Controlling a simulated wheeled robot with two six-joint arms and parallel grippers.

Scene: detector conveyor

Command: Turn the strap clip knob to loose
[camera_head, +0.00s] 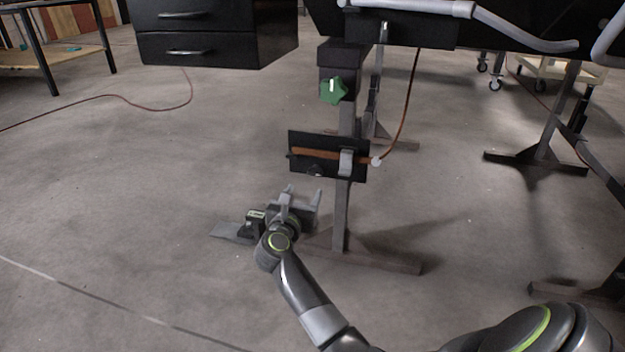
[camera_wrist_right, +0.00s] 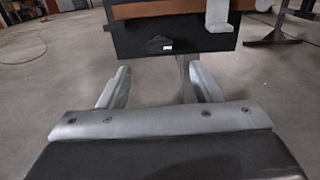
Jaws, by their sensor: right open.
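A black panel (camera_head: 298,145) is fixed on a grey stand leg under the conveyor. A brown strap (camera_head: 325,154) crosses it, with a grey clip (camera_head: 346,162) around the strap at the right. A small dark knob (camera_head: 315,171) with a white mark sits low on the panel. In the right wrist view the knob (camera_wrist_right: 157,45) shows ahead, its white mark at its right side. My right gripper (camera_head: 303,193) is open and empty, just below and in front of the panel; its fingers (camera_wrist_right: 159,72) are apart from the knob. My left gripper is out of view.
A green knob (camera_head: 333,91) with a white mark is higher on the same stand. An orange-brown cable (camera_head: 407,105) hangs at the panel's right. The stand's foot (camera_head: 375,259) lies on the floor behind my right gripper. Floor (camera_head: 130,210) to the left is mostly clear.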

